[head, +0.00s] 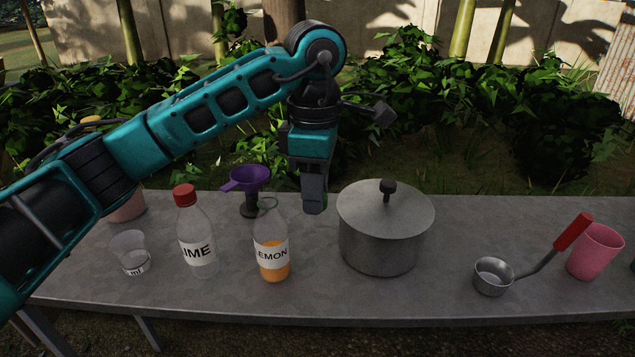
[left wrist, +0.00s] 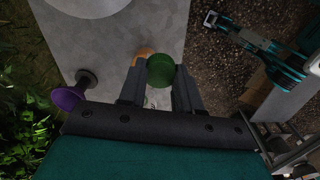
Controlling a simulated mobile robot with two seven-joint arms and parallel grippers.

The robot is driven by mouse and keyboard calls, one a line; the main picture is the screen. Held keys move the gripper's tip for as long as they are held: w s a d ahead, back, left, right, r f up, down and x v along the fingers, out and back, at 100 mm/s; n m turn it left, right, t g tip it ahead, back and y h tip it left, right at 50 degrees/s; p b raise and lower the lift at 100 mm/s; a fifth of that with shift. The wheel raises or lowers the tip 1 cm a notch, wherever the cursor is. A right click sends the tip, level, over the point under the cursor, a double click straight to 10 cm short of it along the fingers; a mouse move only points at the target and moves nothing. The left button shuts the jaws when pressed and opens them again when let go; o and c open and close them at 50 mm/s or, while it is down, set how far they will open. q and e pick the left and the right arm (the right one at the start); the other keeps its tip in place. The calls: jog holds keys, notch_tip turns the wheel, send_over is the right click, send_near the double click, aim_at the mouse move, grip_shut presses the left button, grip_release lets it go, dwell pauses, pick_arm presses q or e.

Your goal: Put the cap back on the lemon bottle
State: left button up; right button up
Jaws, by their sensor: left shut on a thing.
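The lemon bottle (head: 271,255) stands upright on the table, clear with orange liquid at the bottom and a LEMON label; no cap shows on its neck. My left gripper (head: 314,208) points down, behind and to the right of the bottle's neck in the head view. In the left wrist view it is shut on a round green cap (left wrist: 160,70) between its fingertips. The cap is held above the table, apart from the bottle as far as the head view shows. My right gripper (left wrist: 211,19) shows small at the upper right of the left wrist view; its jaws are too small to read.
On the table (head: 450,215), a lime bottle (head: 198,240) with a red cap and a clear cup (head: 131,252) stand left. A purple funnel (head: 248,180) on a stand is behind. A lidded pot (head: 380,240) is right, then a ladle (head: 493,277) and pink cup (head: 594,252).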

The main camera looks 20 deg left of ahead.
aim_at(271, 236)
pick_arm(q)
jog(key=s+a+f+m, duration=0.2)
jog(key=f+m, duration=0.3)
jog(key=m, duration=0.4)
jog(key=s+a+f+m, duration=0.2)
jog(key=f+m, duration=0.3)
jog(key=m, duration=0.5)
jog(key=shift+s+a+f+m, duration=0.3)
jog(key=shift+s+a, duration=0.1)
jog(key=shift+s, duration=0.5)
